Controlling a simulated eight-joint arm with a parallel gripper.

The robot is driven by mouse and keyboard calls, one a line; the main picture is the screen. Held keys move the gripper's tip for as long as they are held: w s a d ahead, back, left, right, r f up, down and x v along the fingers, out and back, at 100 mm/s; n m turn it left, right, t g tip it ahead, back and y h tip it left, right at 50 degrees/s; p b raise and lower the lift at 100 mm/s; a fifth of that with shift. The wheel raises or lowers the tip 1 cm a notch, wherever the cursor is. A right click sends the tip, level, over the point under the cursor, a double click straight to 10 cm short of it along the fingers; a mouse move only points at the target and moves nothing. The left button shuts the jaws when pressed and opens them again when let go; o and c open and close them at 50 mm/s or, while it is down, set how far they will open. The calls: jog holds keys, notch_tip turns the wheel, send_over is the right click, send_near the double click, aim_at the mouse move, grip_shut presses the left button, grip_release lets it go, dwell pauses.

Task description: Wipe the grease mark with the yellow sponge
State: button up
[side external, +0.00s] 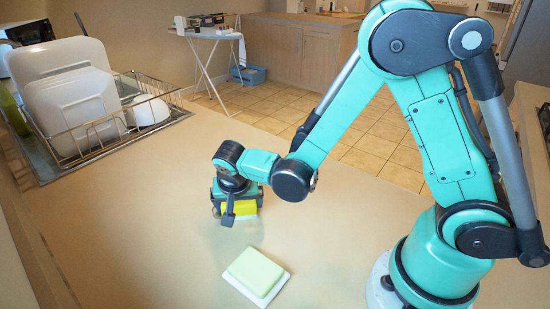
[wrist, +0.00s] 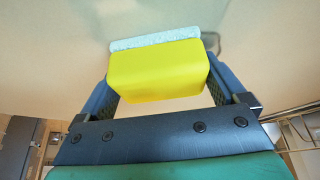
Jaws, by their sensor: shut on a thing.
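The yellow sponge (side external: 242,210) is between the fingers of my gripper (side external: 236,212), low over the tan countertop. In the wrist view the yellow sponge (wrist: 158,75) sits between both fingers of my gripper (wrist: 163,88), with a pale bluish-white layer along its far edge. My gripper is shut on it. I cannot tell whether the sponge touches the surface. A faint greyish patch (wrist: 211,41) shows on the surface just beyond the sponge's right end in the wrist view. I cannot tell whether it is the grease mark or a shadow.
A pale green block (side external: 256,268) on a white base lies on the countertop (side external: 150,235), nearer the camera than my gripper. A wire dish rack (side external: 158,92) with white dishes stands at the left. The counter left of my gripper is clear.

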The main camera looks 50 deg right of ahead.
jog(key=shift+w, duration=3.3)
jog(key=shift+s, duration=3.1)
jog(key=shift+s+a, duration=0.35)
jog(key=shift+a, duration=0.1)
jog(key=shift+w, duration=3.4)
jog(key=shift+s, duration=3.5)
jog(key=shift+w+r, duration=0.1)
jog(key=shift+r, duration=4.05)
